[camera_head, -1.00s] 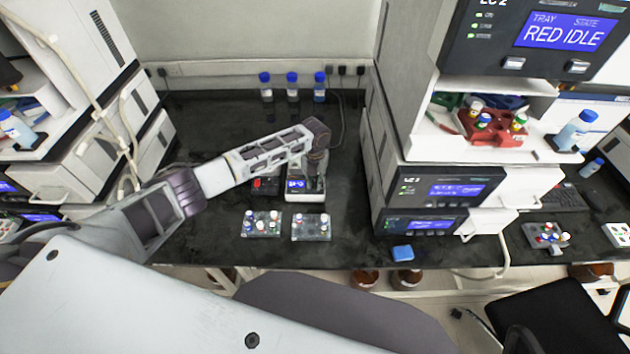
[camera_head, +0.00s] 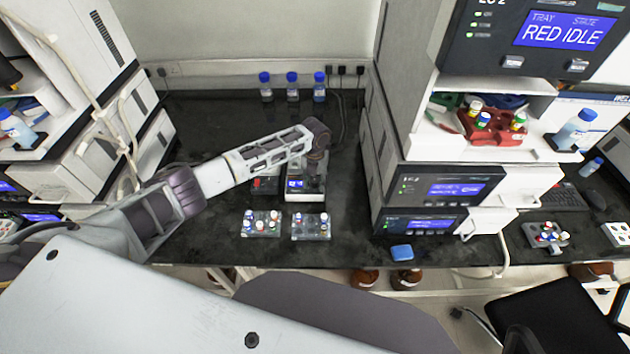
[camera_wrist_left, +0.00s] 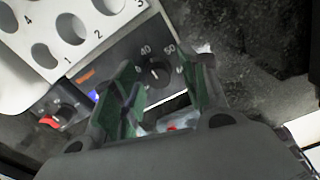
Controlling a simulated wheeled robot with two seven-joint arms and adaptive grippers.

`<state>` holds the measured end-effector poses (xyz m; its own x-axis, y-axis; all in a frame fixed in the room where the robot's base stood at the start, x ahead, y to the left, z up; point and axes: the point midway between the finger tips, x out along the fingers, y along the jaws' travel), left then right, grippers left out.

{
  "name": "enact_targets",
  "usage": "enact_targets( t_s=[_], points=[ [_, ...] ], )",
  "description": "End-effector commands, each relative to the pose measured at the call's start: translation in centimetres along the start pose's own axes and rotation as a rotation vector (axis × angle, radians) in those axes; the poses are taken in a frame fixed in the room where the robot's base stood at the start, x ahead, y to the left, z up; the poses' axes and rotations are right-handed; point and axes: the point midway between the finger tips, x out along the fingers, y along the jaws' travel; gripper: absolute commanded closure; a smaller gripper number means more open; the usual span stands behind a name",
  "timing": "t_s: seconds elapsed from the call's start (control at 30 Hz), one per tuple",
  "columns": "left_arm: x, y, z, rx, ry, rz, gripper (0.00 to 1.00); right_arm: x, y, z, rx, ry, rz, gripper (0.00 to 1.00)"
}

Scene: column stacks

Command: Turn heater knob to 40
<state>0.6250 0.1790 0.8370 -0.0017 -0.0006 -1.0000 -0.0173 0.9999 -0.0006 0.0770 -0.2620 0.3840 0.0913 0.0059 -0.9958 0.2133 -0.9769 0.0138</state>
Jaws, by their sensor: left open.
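The heater (camera_head: 292,197) is a small white device with a lit blue display, on the dark bench in the head view. My left gripper (camera_head: 313,180) hangs over its right side and hides the knob there. In the left wrist view the black heater knob (camera_wrist_left: 156,74) has a white mark, with the numbers 40 and 50 printed above it. The mark points roughly up, towards the space between them; the exact setting is hard to tell. The open green-padded fingers of my left gripper (camera_wrist_left: 163,78) stand on either side of the knob. Contact cannot be told.
A dark device (camera_head: 264,185) with a red part stands left of the heater. Two vial racks (camera_head: 262,232) (camera_head: 311,234) lie in front. Blue-capped bottles (camera_head: 292,88) stand behind. A tall instrument stack (camera_head: 395,150) rises on the right. A white block with numbered holes (camera_wrist_left: 75,52) adjoins the knob panel.

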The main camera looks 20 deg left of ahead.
Motion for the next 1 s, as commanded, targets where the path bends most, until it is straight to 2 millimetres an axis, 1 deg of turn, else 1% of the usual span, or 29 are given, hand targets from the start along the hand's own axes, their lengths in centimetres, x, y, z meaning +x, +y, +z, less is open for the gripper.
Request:
enact_targets(
  t_s=[0.1,0.23,0.37,0.47,0.9,1.0],
  points=[
    [-0.1,0.1,0.1,-0.001,-0.001,0.000,0.57,0.0,0.6,0.2,-0.002,-0.002,0.006,0.60],
    [-0.5,0.0,0.1,-0.001,-0.002,0.000,0.57,0.0,0.5,0.1,-0.001,-0.001,0.005,0.60],
    [-1.4,0.1,0.1,-0.001,-0.002,0.000,0.57,0.0,0.4,0.1,-0.001,-0.001,0.004,0.60],
    [-2.5,0.1,0.1,-0.001,-0.004,0.000,0.57,0.0,0.3,0.1,0.000,-0.001,0.003,0.60],
    [-8.9,0.0,0.1,0.000,-0.003,0.000,0.57,0.0,0.2,0.0,0.000,0.000,0.002,0.60],
    [-10.1,0.0,0.1,0.000,-0.001,0.000,0.57,0.0,0.2,0.0,0.000,0.000,0.002,0.60]
  ],
)
